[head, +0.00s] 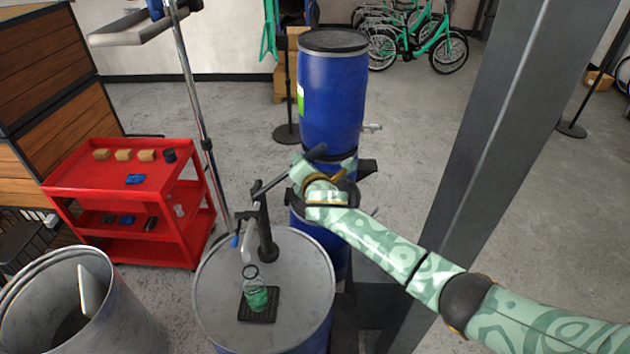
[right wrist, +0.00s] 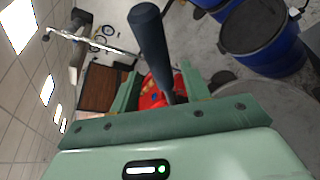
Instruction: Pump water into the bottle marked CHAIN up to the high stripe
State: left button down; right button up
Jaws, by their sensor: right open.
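A clear bottle (head: 257,297) with green in its lower part stands on a black mat (head: 244,309) on top of a steel drum (head: 212,292). I cannot tell whether the green is liquid or a label, and no marking or stripe is readable. A dark hand pump (head: 265,232) stands on the drum, its spout above the bottle. Its lever (head: 271,184) rises to the right, to a thick grip. My right gripper (head: 302,170) is at the lever's upper end. In the right wrist view the lever (right wrist: 152,50) passes between the open fingers. My left gripper is out of view.
Stacked blue barrels (head: 333,95) stand just behind my right gripper. A grey post (head: 490,140) rises to the right. A red cart (head: 105,180) and a grey bin (head: 110,310) are at left. A thin pole (head: 190,90) stands behind the pump.

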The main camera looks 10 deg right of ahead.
jog(key=v, duration=1.3)
jog(key=shift+w, duration=0.1)
